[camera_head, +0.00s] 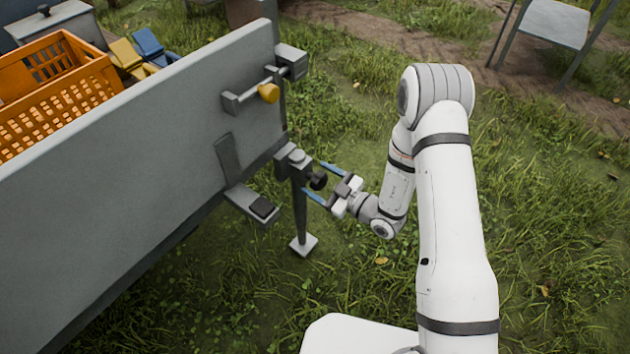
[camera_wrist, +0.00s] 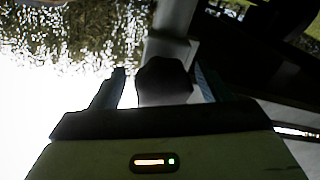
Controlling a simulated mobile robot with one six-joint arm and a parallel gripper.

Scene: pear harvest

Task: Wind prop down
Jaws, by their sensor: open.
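The prop (camera_head: 301,205) is a grey upright leg at the corner of the trailer, with a square foot plate (camera_head: 303,246) at its lower end close to the grass. A dark round knob (camera_head: 318,180) sticks out from the prop's head. My gripper (camera_head: 318,181) is open, its two blue fingers on either side of the knob. In the wrist view the dark knob (camera_wrist: 164,80) stands between the two fingertips (camera_wrist: 160,85), with a visible gap on each side. I cannot tell whether the foot touches the ground.
The grey trailer wall (camera_head: 130,180) fills the left, with a latch bar and yellow knob (camera_head: 268,92) above the prop and a step bracket (camera_head: 252,203) beside it. An orange crate (camera_head: 50,100) sits in the trailer.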

